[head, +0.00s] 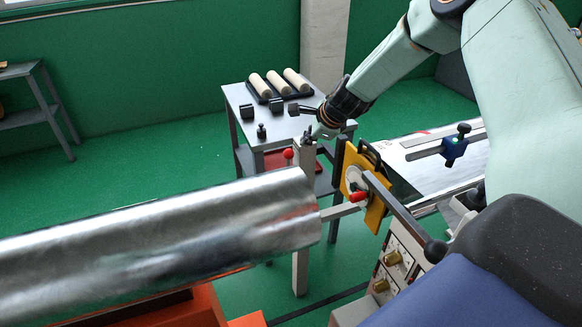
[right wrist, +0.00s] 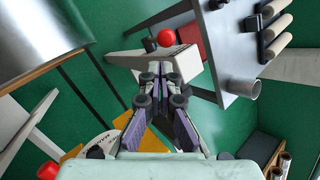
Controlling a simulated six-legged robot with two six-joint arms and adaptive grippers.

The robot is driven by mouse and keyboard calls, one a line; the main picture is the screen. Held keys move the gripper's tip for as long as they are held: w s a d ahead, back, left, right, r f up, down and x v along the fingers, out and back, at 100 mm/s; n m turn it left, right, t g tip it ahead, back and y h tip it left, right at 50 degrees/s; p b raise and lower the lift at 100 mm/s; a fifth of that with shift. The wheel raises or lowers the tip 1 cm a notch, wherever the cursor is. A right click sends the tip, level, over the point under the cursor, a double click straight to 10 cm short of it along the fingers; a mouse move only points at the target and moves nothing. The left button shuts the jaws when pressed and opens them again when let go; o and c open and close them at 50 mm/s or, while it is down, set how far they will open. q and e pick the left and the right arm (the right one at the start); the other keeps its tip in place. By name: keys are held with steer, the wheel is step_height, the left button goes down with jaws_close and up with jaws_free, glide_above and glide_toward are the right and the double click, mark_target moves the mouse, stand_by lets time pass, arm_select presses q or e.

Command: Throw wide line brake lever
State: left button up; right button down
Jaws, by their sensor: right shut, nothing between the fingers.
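A lever with a red ball knob (head: 288,154) is at the pale post (head: 301,225) beyond the end of the foil roll. The red ball also shows in the right wrist view (right wrist: 166,38), just past my fingertips. My right gripper (head: 310,136) is at the top of this post, with its fingers together and empty. In the right wrist view its fingertips (right wrist: 160,70) lie over the post head, short of the ball; I cannot tell whether they touch the post. The lever's lower part is hidden. My left gripper is out of view.
The large foil roll (head: 160,225) fills the left foreground. A yellow plate (head: 352,160) with a red-tipped handle (head: 359,197) and a black-knobbed bar (head: 435,251) stand right of the post. A grey table (head: 235,96) with several rollers is behind it.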

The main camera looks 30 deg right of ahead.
mark_target(290, 159)
steer(key=w+f+n+b, duration=0.2)
steer(key=f+n+b, duration=0.1)
steer(key=n, duration=0.8)
steer(key=w+a+f+n+b, duration=0.1)
steer(key=w+f+n+b, duration=0.1)
steer(key=n, duration=0.9)
steer(key=w+a+f+n+b, duration=0.1)
steer(key=f+n+b, duration=0.4)
steer(key=n, duration=0.6)
steer(key=shift+w+t+b, duration=0.3)
steer(key=shift+w+b, duration=0.1)
steer(key=shift+b, duration=0.45)
